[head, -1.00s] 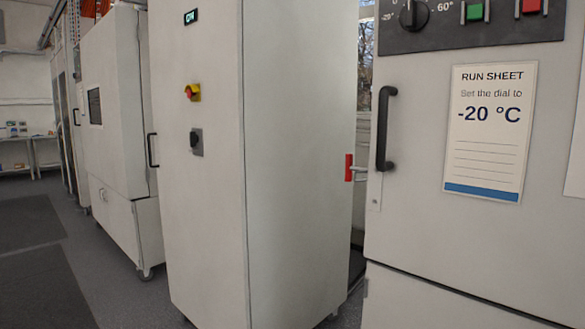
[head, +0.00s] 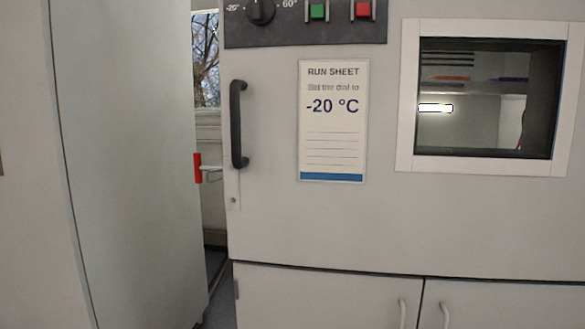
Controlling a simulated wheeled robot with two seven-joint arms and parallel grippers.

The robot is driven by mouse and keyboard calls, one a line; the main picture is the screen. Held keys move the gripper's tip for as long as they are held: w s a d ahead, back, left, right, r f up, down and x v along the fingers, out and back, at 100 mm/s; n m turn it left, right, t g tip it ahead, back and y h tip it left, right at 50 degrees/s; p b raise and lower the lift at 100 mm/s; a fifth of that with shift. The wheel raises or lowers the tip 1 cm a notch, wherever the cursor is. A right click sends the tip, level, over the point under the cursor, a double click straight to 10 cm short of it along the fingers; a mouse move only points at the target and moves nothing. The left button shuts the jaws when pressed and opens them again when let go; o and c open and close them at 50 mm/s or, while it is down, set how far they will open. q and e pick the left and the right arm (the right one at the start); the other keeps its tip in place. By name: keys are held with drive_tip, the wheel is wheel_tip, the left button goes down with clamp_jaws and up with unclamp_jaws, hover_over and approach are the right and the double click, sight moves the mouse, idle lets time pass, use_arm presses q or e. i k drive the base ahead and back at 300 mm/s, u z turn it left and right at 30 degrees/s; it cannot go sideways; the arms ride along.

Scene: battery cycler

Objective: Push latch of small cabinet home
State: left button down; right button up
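A grey-white cabinet (head: 300,225) with a run sheet fills the middle and right of the head view. A small light plate (head: 234,189) sits under the handle. Which cabinet the task calls small is not clear from the view. Neither of my grippers is in view.
A tall grey cabinet (head: 130,160) stands at the left, with a narrow gap (head: 217,235) between it and the run-sheet cabinet. A control panel with a dial (head: 261,10), green button (head: 318,11) and red button (head: 363,10) is above. A window (head: 485,95) is at the right.

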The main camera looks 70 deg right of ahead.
sight(199, 169)
drive_tip(key=z, duration=1.8)
